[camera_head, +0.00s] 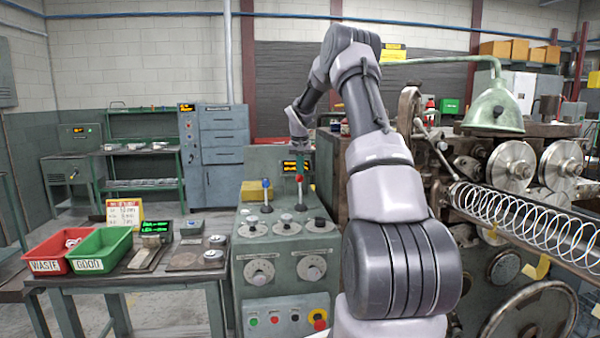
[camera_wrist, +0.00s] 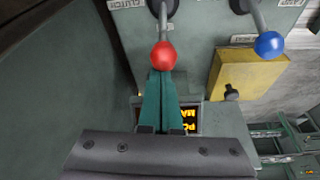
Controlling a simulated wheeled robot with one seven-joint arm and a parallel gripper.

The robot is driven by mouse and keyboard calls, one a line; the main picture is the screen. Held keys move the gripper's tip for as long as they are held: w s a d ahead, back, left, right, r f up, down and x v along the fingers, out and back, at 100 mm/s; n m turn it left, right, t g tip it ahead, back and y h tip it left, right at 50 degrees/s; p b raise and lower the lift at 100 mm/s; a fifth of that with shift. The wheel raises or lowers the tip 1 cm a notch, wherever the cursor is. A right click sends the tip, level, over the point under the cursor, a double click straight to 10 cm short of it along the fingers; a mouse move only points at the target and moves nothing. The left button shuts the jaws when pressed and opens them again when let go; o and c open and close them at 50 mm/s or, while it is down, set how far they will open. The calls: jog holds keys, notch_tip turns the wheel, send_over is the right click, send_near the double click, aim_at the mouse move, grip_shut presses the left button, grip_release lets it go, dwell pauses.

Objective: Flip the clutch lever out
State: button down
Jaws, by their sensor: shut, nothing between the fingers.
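A lever with a red ball knob (camera_head: 299,178) stands on top of the green-grey control cabinet (camera_head: 256,245). A lever with a blue ball knob (camera_head: 266,183) stands to its left. My gripper (camera_head: 299,172) is above the cabinet, at the red knob. In the wrist view the red knob (camera_wrist: 163,55) is right at the tips of my shut teal fingers (camera_wrist: 163,73); I cannot tell whether they touch. Nothing is between them. The blue knob (camera_wrist: 269,44) is at the right.
A yellow box (camera_wrist: 245,75) and a lit display (camera_wrist: 188,122) are close to my fingers. The coiling machine with a large spring (camera_head: 525,220) stands to the right. A bench with red (camera_head: 62,250) and green (camera_head: 101,249) bins is at left.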

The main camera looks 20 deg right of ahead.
jog(key=shift+s+a+r+t, duration=0.15)
jog(key=shift+s+t, duration=0.1)
jog(key=shift+s, duration=0.15)
jog(key=shift+s+a+r+t, duration=0.15)
jog(key=shift+s+t, duration=0.1)
jog(key=shift+s, duration=0.15)
jog(key=s+a+f, duration=0.1)
jog(key=s+a, duration=0.1)
jog(key=s, duration=0.4)
jog(key=shift+s, duration=0.3)
jog(key=w+d+r, duration=0.2)
jog(key=w+r, duration=0.1)
jog(key=w, duration=0.1)
jog(key=s+a+r, duration=0.2)
jog(key=s+r, duration=0.4)
jog(key=s, duration=0.1)
jog(key=shift+s+a, duration=0.25)
